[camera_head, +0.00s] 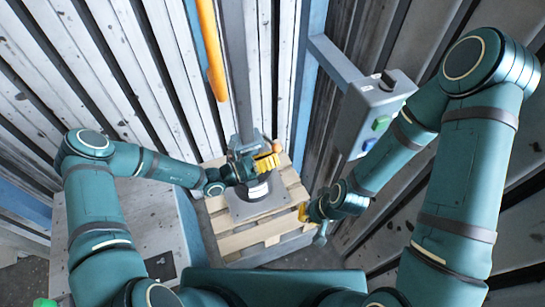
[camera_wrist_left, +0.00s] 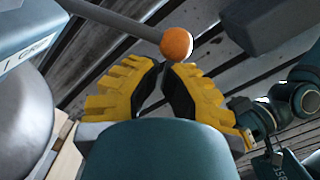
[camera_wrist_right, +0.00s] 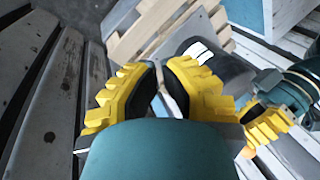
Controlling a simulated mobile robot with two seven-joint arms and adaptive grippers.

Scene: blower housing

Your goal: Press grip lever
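The grip lever is a grey rod (camera_wrist_left: 112,20) ending in an orange ball (camera_wrist_left: 176,43) in the left wrist view. The ball also shows at the fixture in the head view (camera_head: 277,147). My left gripper (camera_wrist_left: 163,66) has its yellow fingers drawn together, with only a slight gap at the tips. The ball appears just beyond its tips; I cannot tell whether they touch. A blue-grey block (camera_wrist_left: 28,34) with a partly cut-off "GRIP" label is at the left. My right gripper (camera_wrist_right: 160,66) is empty, its tips also close together, at the pallet's right side.
The fixture's grey base plate (camera_head: 246,212) sits on a wooden pallet (camera_head: 236,243). A grey control box (camera_head: 366,108) with a green button (camera_head: 381,123) is mounted at the right. A pale cabinet (camera_head: 140,225) stands at the left. Slatted walls enclose the space.

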